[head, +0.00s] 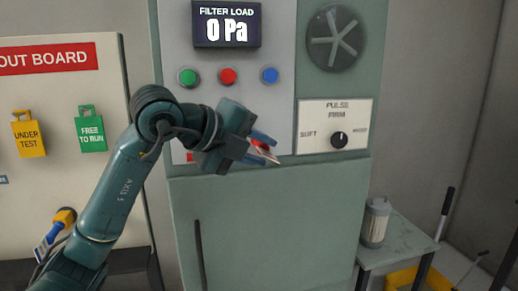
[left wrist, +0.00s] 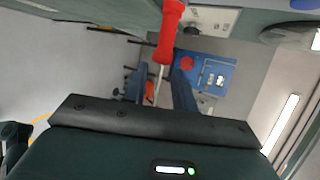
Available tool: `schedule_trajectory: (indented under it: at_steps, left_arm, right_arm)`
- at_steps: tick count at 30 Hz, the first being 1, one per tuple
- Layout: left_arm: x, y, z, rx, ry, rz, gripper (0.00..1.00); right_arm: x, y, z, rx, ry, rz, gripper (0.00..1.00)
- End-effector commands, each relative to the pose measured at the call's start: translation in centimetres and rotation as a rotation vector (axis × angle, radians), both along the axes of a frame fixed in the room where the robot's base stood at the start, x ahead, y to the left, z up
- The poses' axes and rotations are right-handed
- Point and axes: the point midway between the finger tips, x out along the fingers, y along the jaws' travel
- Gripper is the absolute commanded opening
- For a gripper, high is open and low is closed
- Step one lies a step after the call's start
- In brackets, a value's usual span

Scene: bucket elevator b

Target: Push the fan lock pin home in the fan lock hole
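My left gripper (head: 262,148) is at the front of the grey-green cabinet, below the control panel, with its two blue fingers apart. It also shows in the left wrist view (left wrist: 159,72). A red handle with a thin metal shaft, seemingly the fan lock pin (left wrist: 168,38), lies in front of and between the fingers, with gaps visible on either side. In the head view a bit of red (head: 261,144) shows between the fingers. The fan lock hole cannot be made out. How deep the pin sits is hidden. My right gripper is not in view.
A fan grille (head: 335,38) and a knob panel (head: 335,126) are to the right on the cabinet (head: 275,225). Green, red and blue buttons sit above the gripper. A lockout board (head: 60,100) with tags is on the left. A canister (head: 375,222) stands on a side table (head: 405,242).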

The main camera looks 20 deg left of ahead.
Motion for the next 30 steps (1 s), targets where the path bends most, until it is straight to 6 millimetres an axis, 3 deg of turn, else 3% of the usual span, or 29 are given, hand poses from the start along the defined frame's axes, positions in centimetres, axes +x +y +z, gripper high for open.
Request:
schedule_trajectory:
  at_steps: [11, 24, 30]
  left_arm:
    - [0.0, 0.0, -0.1, 0.000, 0.002, -0.002, 0.28]
    - [-7.0, 4.3, 4.2, 0.002, -0.003, 0.004, 0.28]
    - [-9.2, 5.7, 5.5, 0.000, 0.000, 0.002, 0.28]
  right_arm:
    - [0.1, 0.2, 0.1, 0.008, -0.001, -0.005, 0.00]
    - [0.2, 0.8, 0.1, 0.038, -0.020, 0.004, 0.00]
    - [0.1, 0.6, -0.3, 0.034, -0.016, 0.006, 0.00]
